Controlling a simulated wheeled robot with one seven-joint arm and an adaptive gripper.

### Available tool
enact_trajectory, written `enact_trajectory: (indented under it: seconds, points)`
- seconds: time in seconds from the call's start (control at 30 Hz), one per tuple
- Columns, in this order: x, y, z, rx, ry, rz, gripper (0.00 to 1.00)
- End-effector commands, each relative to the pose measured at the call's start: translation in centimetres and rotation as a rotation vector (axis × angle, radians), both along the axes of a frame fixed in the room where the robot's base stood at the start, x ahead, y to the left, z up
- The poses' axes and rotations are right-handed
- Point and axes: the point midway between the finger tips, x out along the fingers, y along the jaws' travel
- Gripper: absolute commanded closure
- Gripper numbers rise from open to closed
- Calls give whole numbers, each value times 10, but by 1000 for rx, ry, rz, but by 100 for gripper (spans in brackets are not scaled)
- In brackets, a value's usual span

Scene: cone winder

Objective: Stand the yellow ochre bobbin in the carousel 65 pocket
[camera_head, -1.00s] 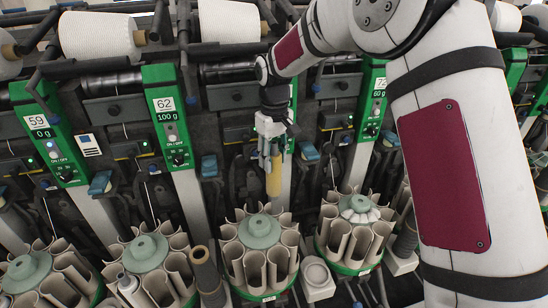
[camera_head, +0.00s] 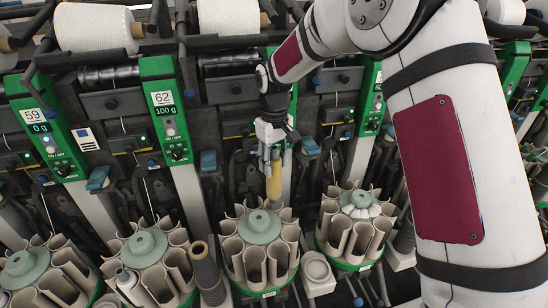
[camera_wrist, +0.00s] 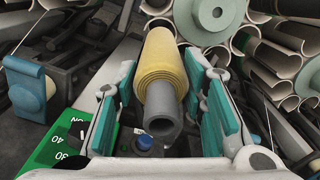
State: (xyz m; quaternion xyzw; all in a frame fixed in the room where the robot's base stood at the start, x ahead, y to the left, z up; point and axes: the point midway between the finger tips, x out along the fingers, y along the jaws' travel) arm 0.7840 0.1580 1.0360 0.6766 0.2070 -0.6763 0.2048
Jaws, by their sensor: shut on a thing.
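The yellow ochre bobbin (camera_head: 273,182) is a slim yarn package on a grey tube. My gripper (camera_head: 272,152) is shut on it and holds it nearly upright in the air. In the wrist view the bobbin (camera_wrist: 164,70) lies between the green-padded fingers (camera_wrist: 165,88), with its bare grey tube end towards the camera. Below it in the head view is a carousel (camera_head: 265,285) with a ring of cream pockets around a grey-green hub (camera_head: 260,226). The bobbin's lower end shows just above its rear pockets. I cannot read the carousel's number, and the 65 sign is hidden.
Carousels flank it at left (camera_head: 147,247) and right (camera_head: 358,206). A dark bobbin on a brown tube (camera_head: 205,270) stands just left of the middle carousel. Green panels marked 59 (camera_head: 40,120) and 62 (camera_head: 165,110) rise behind.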

Motion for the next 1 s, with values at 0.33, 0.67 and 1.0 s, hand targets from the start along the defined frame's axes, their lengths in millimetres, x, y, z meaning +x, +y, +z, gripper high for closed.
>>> enact_trajectory:
  seconds: [0.33, 0.67, 1.0]
  points:
    - [0, 0, -11, 1, -1, 0, 84]
    - [0, 0, -14, 1, -1, 0, 84]
    - [0, 0, -31, 0, 0, 0, 84]
